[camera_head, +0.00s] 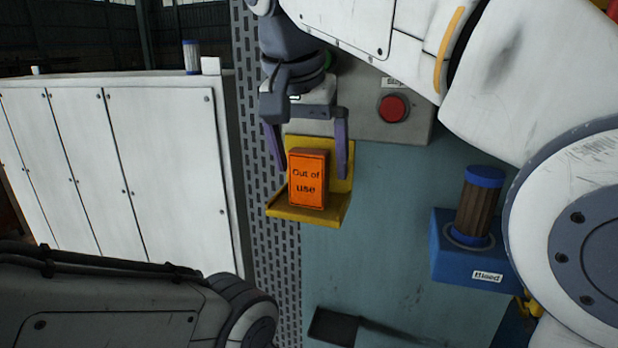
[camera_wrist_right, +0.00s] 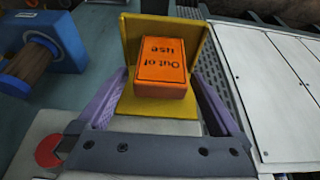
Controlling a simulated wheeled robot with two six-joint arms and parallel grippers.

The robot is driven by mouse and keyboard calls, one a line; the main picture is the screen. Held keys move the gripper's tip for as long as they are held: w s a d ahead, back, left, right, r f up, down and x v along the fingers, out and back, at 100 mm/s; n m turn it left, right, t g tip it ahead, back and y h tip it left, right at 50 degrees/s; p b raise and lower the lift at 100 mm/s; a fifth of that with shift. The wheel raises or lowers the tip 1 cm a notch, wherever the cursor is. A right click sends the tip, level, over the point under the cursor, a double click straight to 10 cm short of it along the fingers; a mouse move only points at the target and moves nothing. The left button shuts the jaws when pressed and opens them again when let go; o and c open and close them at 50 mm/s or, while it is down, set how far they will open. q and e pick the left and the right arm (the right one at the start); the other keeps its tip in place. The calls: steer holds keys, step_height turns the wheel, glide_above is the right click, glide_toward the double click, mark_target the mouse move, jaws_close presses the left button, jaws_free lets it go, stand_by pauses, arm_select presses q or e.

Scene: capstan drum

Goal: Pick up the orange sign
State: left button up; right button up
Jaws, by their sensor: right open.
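The orange sign (camera_head: 307,181) is a small block reading "Out of use". It stands upright on a yellow bracket shelf (camera_head: 335,208) fixed to the wall panel. It also shows in the right wrist view (camera_wrist_right: 163,68), with the yellow bracket (camera_wrist_right: 150,103) behind and under it. My right gripper (camera_head: 312,170) is open, with its purple fingers on either side of the sign. In the right wrist view the fingers (camera_wrist_right: 163,98) lie left and right of the sign, with gaps visible. The left gripper is not in view; only part of my left arm shows at the lower left.
A red button (camera_head: 393,108) on a grey panel is right of the bracket. A blue holder (camera_head: 465,262) with a brown, blue-capped cylinder (camera_head: 477,207) is further right. White cabinets (camera_head: 110,165) stand at the left. A small dark tray (camera_head: 333,327) lies below.

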steer(key=shift+x, duration=1.05)
steer(key=c, duration=1.3)
steer(key=shift+c, duration=0.7)
steer(key=shift+r, duration=0.1)
